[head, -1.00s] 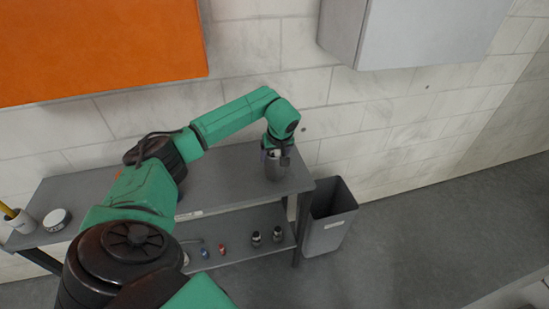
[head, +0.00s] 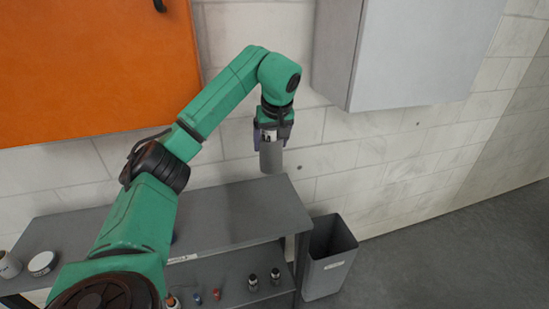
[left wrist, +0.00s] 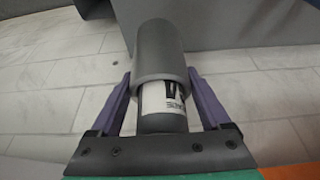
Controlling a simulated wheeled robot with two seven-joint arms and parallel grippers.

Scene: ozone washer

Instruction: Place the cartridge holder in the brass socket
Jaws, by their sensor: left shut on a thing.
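My left gripper (head: 271,138) is shut on the cartridge holder (head: 271,160), a grey cylinder that hangs down in the air above the right end of the grey shelf. In the left wrist view the grey holder (left wrist: 160,48) sits between the purple fingers of the left gripper (left wrist: 159,76). A narrower dark part with a white printed label (left wrist: 166,97) shows at its end nearest the palm. I see no brass socket in these frames. My right gripper is not in view.
The grey shelf (head: 235,212) has small bottles (head: 275,277) on its lower level and a round white-topped tin (head: 42,263) at the left. A grey bin (head: 328,262) stands at its right. An orange cabinet (head: 95,70) and a grey wall cabinet (head: 415,50) hang above.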

